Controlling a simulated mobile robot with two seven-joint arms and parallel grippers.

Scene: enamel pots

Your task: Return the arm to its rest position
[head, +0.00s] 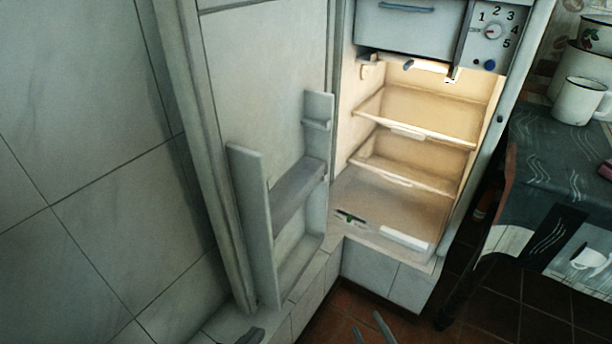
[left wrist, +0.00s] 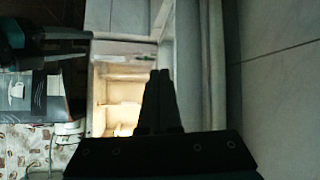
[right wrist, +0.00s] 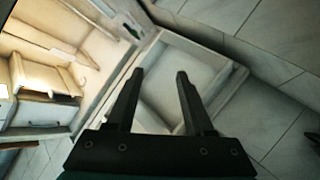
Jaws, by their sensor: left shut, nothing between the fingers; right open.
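My right gripper (head: 371,328) is at the bottom edge of the head view, in front of the fridge's base. In the right wrist view its fingers (right wrist: 160,74) are apart and empty, with pale shelf-like parts behind them. Most of both arms is out of the head view.
The fridge (head: 420,125) stands open and lit, with its door (head: 265,75) swung to the left. A tiled wall (head: 80,130) is at the left. A dark-covered table (head: 545,150) with a white mug (head: 578,100) stands at the right. Reddish tiled floor (head: 325,322) shows in front.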

